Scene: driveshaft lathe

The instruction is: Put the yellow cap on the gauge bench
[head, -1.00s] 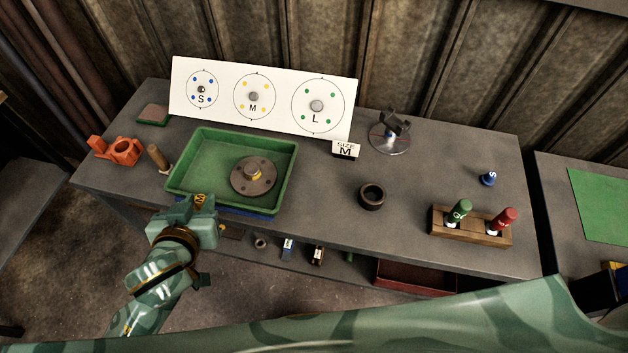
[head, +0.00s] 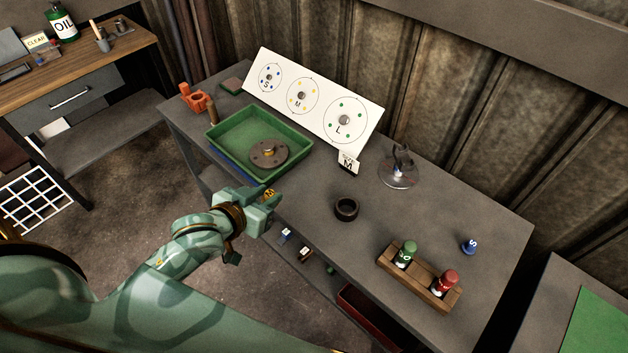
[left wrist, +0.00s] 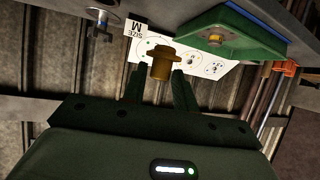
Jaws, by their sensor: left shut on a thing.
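The gripper is in the air at the front edge of the grey bench (head: 300,190), just in front of the green tray (head: 222,139). Several benches are in view, and I cannot tell which is the gauge bench. My right gripper is out of view.
A flanged disc (head: 268,154) lies in the tray. A dark ring (head: 346,209), a wooden rack (head: 418,277) with green and red caps, and a blue cap (head: 469,247) stand to the right. A green mat (head: 597,325) lies far right; a wooden desk (head: 95,65) stands left.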

